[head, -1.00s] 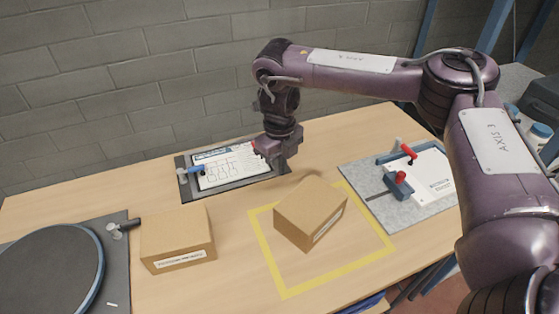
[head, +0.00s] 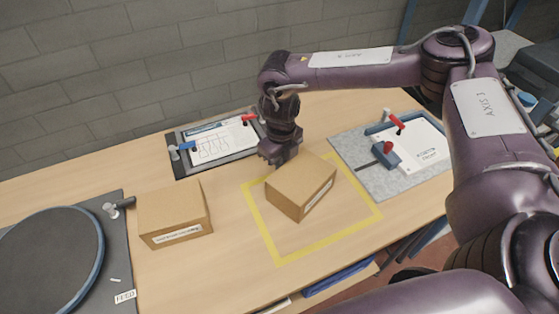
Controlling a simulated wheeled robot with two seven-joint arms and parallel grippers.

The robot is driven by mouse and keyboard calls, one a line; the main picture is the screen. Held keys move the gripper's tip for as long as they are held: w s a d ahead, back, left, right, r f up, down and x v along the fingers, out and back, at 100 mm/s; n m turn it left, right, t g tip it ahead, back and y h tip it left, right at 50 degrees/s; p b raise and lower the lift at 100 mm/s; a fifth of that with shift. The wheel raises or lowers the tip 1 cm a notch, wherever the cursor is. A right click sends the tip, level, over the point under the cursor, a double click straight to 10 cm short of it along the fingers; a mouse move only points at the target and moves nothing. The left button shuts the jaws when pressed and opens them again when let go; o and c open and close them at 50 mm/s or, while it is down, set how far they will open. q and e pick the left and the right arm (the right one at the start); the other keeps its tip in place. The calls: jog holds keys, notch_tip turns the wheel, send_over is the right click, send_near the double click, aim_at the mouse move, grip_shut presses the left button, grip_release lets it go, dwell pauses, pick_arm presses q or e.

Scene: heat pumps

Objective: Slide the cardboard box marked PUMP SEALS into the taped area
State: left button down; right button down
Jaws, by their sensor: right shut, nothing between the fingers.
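A cardboard box (head: 300,188) sits turned at an angle over the back part of the yellow taped area (head: 325,241). It hides much of the tape's back edge, so I cannot tell whether its rear base is inside. Its front label is too small to read. A second cardboard box (head: 172,215) stands left of the taped area; its label is not readable either. My right gripper (head: 280,160) is shut and empty, pointing down just behind the first box's back left side. I cannot tell whether it touches the box. My left gripper is out of view.
A framed diagram board (head: 219,143) with blue and red clamps lies behind. A grey plate (head: 352,165) with a white sheet and red-handled clamps lies right of the tape. A dark round turntable (head: 50,265) is at left. Bare table lies between the left box and the tape.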

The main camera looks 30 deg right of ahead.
aim_at(291, 167)
jog(key=s+p, duration=0.1)
jog(key=s+d, duration=0.1)
jog(key=s, duration=0.1)
jog(key=shift+r+p, duration=0.1)
jog(key=shift+p, duration=0.3)
jog(key=shift+s+d, duration=0.15)
jog(key=shift+s, duration=0.25)
jog(key=shift+w, duration=0.1)
jog(key=shift+r, duration=0.4)
notch_tip(291, 167, up, 7)
jog(key=shift+f+b, duration=0.1)
jog(key=shift+b, duration=0.35)
